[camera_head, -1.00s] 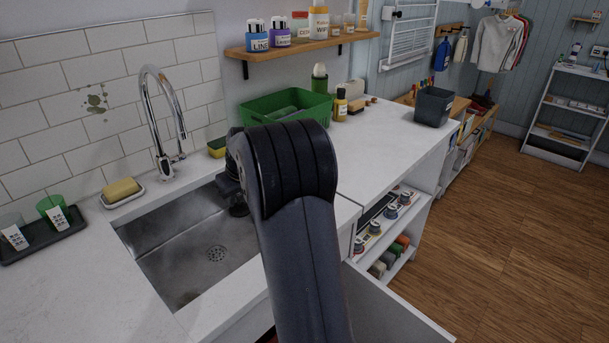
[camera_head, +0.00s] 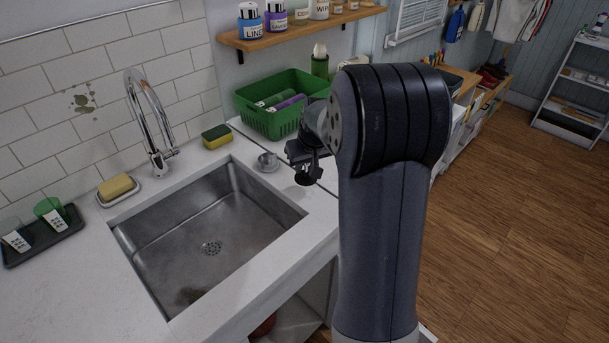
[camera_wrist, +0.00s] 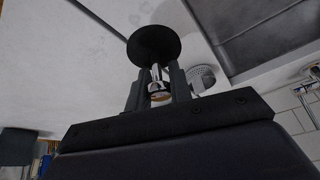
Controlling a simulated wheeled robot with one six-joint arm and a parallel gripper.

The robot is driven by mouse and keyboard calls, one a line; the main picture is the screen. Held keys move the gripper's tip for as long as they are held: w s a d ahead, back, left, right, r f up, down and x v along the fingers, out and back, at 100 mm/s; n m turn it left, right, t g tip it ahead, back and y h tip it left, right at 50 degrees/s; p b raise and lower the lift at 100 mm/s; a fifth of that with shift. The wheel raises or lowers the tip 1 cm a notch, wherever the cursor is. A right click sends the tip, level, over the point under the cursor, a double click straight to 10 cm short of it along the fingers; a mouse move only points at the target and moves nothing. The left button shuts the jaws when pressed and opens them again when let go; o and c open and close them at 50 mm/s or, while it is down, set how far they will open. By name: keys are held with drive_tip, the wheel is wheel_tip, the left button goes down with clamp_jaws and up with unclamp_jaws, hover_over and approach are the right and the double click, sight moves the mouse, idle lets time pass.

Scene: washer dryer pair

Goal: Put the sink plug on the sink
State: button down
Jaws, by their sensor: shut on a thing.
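The sink plug (camera_head: 303,179) is a black round disc with a light metal stem in the wrist view (camera_wrist: 153,46). My gripper (camera_head: 307,163) is shut on its stem, and the fingers also show in the wrist view (camera_wrist: 158,90). The disc is beyond the fingertips. In the head view the plug appears over the white counter just right of the sink's right rim; its exact height is unclear. The steel sink (camera_head: 185,235) is empty apart from its drain (camera_head: 211,248) and a brown stain. The sink edge shows at upper right in the wrist view (camera_wrist: 255,45).
A small silver cup-like item (camera_head: 267,160) stands behind the sink's right corner. A sponge (camera_head: 216,136), faucet (camera_head: 150,125), soap dish (camera_head: 118,190) and cup tray (camera_head: 40,235) line the sink. A green basket (camera_head: 275,122) stands behind my gripper.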

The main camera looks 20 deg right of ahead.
sight(305, 175)
drive_tip(key=shift+f, duration=2.45)
drive_tip(key=shift+f, duration=0.15)
drive_tip(key=c, duration=1.3)
unclamp_jaws()
drive_tip(key=shift+s+r, duration=0.1)
drive_tip(key=shift+r, duration=0.55)
drive_tip(key=v, duration=1.1)
drive_tip(key=shift+s, duration=0.15)
